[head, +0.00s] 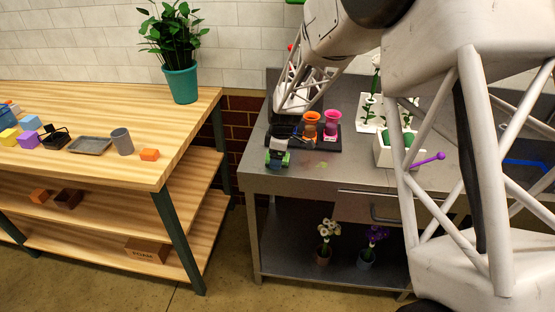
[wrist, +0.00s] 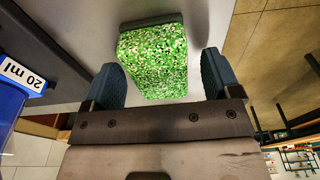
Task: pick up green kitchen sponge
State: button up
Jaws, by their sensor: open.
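The green kitchen sponge (wrist: 153,55) fills the middle of the wrist view. It is speckled green and white, with a dark grey layer along its far edge. My gripper (wrist: 160,72) is open, with one blue-grey finger on each side of the sponge. Small gaps seem to show beside the fingers, and I cannot tell whether either one touches it. In the head view my gripper (head: 278,154) is low at the left front of the grey metal table, with a bit of the green sponge (head: 286,160) showing beside it.
A blue object labelled 20 ml (wrist: 14,98) is close on the left in the wrist view. In the head view, an orange cup (head: 311,125) and a pink cup (head: 332,122) stand on a black base behind my gripper. The metal table (head: 325,178) is clear at the front.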

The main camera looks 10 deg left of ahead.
jog(key=shift+c, duration=0.2)
jog(key=c, duration=1)
jog(key=shift+c, duration=0.2)
jog(key=shift+r, duration=0.85)
notch_tip(320, 180, up, 2)
jog(key=shift+r, duration=0.1)
jog(key=s+d, duration=0.3)
jog(key=s, duration=0.4)
jog(key=s+d+r, duration=0.1)
jog(key=s+d, duration=0.2)
jog(key=s, duration=0.4)
jog(key=shift+s, duration=0.4)
